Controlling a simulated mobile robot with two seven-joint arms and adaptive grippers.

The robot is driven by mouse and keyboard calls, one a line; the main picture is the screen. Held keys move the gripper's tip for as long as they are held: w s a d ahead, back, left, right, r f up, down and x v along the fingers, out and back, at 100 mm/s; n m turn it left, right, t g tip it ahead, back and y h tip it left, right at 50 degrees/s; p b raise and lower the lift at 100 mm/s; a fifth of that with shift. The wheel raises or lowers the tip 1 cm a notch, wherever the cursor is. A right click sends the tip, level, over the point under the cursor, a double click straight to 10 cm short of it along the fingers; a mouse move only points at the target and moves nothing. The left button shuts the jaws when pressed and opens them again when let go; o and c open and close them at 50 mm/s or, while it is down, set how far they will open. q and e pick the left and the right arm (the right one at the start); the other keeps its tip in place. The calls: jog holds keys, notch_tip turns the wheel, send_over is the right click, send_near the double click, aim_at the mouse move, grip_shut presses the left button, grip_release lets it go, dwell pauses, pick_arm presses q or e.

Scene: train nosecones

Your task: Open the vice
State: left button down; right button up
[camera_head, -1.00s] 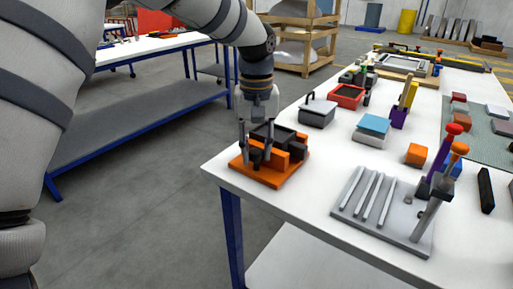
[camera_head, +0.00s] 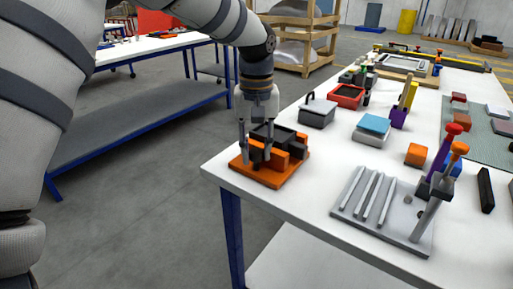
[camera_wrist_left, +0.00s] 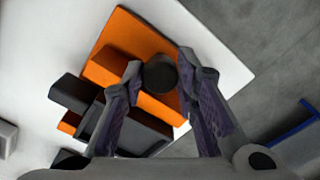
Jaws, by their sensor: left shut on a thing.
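The vice (camera_head: 262,176) has an orange base and orange and dark blocks. It sits on the near left corner of the white table. In the left wrist view the orange base (camera_wrist_left: 128,38) and a dark block (camera_wrist_left: 135,134) show. A dark round knob (camera_wrist_left: 158,76) stands at the side of the vice. My left gripper (camera_head: 256,155) points down at the vice. In the left wrist view its two fingers (camera_wrist_left: 160,80) are shut on the knob, one on each side. My right gripper is in neither view.
A grey ribbed fixture (camera_head: 352,222) stands to the right on the white table, with red- and orange-topped tools beside it. A grey box (camera_head: 318,112), a red tray (camera_head: 347,95) and an orange cube (camera_head: 416,155) stand farther back. The table edge is close to the vice.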

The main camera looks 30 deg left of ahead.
aim_at(256, 150)
pick_arm(q)
jog(key=shift+w+a, duration=0.1)
jog(key=c, duration=1.2)
grip_release()
jog(key=shift+a, duration=0.1)
jog(key=shift+c, duration=0.2)
jog(key=shift+r, duration=0.15)
notch_tip(256, 150, up, 8)
jog(key=shift+f, duration=0.15)
